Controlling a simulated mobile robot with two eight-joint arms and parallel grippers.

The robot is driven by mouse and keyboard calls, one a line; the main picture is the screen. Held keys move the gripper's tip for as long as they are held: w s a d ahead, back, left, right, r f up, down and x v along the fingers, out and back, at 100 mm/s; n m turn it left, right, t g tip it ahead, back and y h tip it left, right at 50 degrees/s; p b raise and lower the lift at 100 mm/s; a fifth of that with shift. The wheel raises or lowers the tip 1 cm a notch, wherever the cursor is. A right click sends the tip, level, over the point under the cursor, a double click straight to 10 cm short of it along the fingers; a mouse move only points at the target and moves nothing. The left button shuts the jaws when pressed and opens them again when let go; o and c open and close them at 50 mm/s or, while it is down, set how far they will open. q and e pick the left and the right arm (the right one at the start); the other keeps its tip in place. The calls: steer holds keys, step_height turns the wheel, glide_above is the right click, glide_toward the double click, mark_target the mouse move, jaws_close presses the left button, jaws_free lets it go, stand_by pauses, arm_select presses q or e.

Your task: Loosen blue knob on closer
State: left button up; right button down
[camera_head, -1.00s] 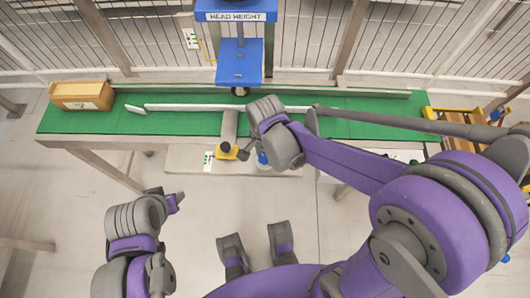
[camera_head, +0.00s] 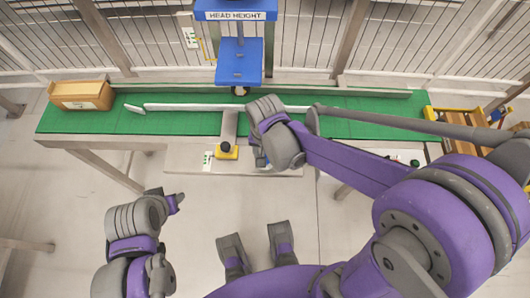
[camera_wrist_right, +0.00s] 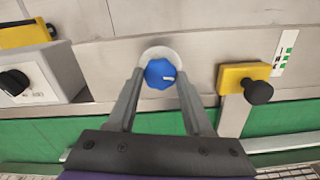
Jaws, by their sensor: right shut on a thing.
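The blue knob (camera_wrist_right: 160,73) shows in the right wrist view, round with a small white mark, in front of a pale round plate on the metal rail. My right gripper (camera_wrist_right: 157,82) has one finger on each side of it and is shut on it. In the head view my right wrist covers most of the knob at the front edge of the green conveyor (camera_head: 180,122). My left gripper (camera_head: 175,203) is at the lower left in the head view, well away from the conveyor; its fingers are too unclear to tell their state.
A yellow box with a black knob (camera_head: 227,152) sits left of my right gripper; it also shows in the right wrist view (camera_wrist_right: 241,76). A grey box with a black knob (camera_wrist_right: 36,77) is on the other side. A blue head-height column (camera_head: 240,65) stands behind.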

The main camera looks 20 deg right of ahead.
steer(key=n, duration=0.4)
steer(key=shift+n, duration=1.9)
steer(key=shift+c, duration=1.5)
jaws_free()
step_height(320, 180, up, 11)
steer(key=p, duration=0.2)
